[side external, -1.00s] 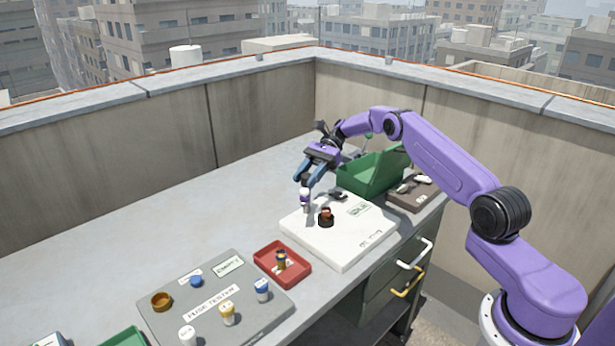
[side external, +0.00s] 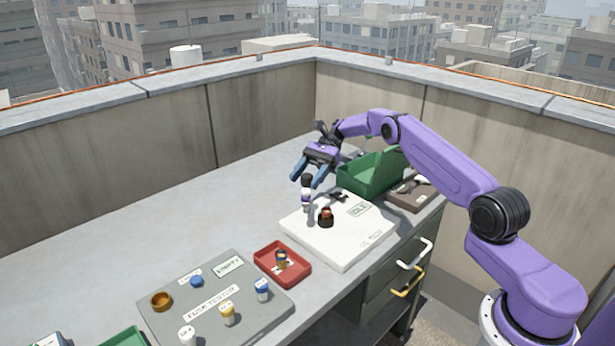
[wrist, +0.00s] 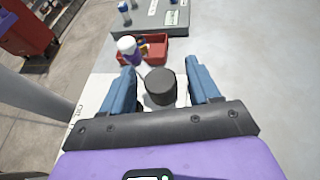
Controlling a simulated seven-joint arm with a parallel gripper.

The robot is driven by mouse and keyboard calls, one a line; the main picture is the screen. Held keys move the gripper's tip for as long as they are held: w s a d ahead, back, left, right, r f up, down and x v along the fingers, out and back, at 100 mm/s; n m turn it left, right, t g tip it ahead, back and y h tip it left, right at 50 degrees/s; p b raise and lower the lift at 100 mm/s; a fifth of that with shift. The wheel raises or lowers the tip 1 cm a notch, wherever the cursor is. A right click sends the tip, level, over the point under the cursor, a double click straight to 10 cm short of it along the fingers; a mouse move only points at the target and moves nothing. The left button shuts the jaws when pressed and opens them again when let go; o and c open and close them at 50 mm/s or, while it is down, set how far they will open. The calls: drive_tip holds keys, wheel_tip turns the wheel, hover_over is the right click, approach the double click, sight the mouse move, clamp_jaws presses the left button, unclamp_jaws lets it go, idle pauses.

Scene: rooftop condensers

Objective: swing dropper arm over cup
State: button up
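A white base plate (side external: 347,246) with a label that seems to read IDLE lies on the bench. A small dark cup-like piece with an orange-brown top (side external: 326,216) stands on it. At the plate's left back edge is an upright piece with a black top (side external: 307,180) and a white, purple-banded part (side external: 306,200). My gripper (side external: 306,182) is open at the black top. In the wrist view the black cylinder (wrist: 160,87) shows between my fingers (wrist: 158,88), with gaps on both sides. The white-and-purple part (wrist: 128,48) is beyond the left finger. How the parts join is unclear.
A red tray (side external: 267,268) with a small fuse-like piece is in front of the plate. A grey fuse tester board (side external: 245,317) holds several capped pieces. A green bin (side external: 362,174) and a brown tray (side external: 403,196) stand behind. The bench at left (side external: 180,215) is clear.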

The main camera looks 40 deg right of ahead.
drive_tip(key=shift+d, duration=0.1)
wheel_tip(320, 180, up, 8)
drive_tip(key=d, duration=0.2)
drive_tip(key=shift+w+d, duration=0.25)
drive_tip(key=shift+w, duration=0.05)
drive_tip(key=shift+r, duration=0.1)
